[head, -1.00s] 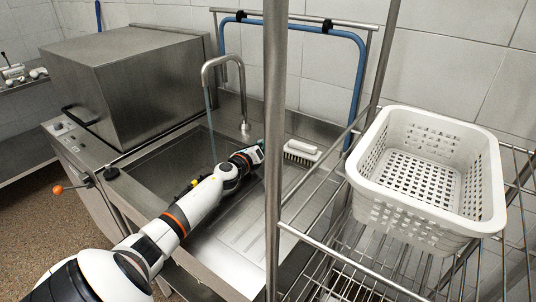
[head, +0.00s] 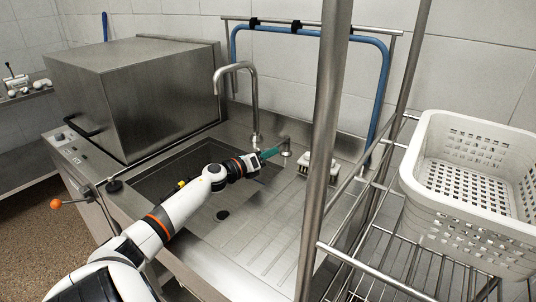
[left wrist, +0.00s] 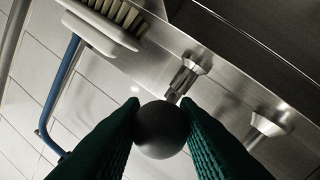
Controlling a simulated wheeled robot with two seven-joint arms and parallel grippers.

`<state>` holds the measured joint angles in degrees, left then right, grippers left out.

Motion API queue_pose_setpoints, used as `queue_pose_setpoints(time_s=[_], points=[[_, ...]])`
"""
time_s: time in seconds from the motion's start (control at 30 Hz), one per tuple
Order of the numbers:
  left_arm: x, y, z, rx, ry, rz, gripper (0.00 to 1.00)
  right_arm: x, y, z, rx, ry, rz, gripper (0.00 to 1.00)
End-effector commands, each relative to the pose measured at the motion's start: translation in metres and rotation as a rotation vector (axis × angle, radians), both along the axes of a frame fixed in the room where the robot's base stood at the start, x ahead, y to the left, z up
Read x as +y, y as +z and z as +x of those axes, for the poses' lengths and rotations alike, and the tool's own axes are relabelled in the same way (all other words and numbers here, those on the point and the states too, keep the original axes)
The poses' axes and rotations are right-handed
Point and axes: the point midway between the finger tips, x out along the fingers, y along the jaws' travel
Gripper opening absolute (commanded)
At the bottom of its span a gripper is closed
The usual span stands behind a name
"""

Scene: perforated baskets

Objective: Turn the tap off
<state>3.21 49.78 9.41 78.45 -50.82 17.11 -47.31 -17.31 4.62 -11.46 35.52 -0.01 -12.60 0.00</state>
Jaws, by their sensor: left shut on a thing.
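The tap's curved metal spout (head: 254,100) rises at the back of the sink (head: 165,180), and no water stream shows below its mouth. The tap's short metal post (head: 286,148) stands right of the spout's foot. My left gripper (head: 271,153) reaches across the sink to it with teal fingers. In the left wrist view, my left gripper (left wrist: 160,112) is shut on the tap's dark round knob (left wrist: 160,132), one finger on each side. A metal stem (left wrist: 184,80) shows behind the knob. The knob is hard to make out in the head view. My right gripper is not in view.
A white brush (head: 318,168) lies right of the tap post. A metal rack pole (head: 325,140) stands in front, with a white perforated basket (head: 412,185) on the rack. A steel box machine (head: 135,95) stands left. A blue frame (head: 385,85) rises behind.

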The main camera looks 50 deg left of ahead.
Motion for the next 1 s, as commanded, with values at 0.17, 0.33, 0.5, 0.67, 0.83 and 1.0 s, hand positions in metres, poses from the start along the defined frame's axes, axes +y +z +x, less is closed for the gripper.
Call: queue_pose_setpoints(time_s=[0.17,0.33,0.5,0.67,0.83,1.0], points=[[0.001,-0.001,0.0,0.002,0.003,0.003,0.44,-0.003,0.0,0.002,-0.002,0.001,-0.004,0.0],[0.001,0.0,0.0,0.001,0.002,0.002,0.49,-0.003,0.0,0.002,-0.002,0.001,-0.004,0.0],[0.001,0.0,-0.001,0.0,0.002,0.002,0.49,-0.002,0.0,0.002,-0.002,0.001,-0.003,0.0],[0.001,-0.002,-0.012,0.002,0.002,0.003,0.49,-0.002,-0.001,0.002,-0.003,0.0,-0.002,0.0],[0.002,-0.003,-0.037,0.005,0.002,0.002,0.49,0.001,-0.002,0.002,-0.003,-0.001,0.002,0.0],[0.003,-0.003,-0.067,0.005,0.003,0.001,0.49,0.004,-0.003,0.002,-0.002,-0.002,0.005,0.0]])
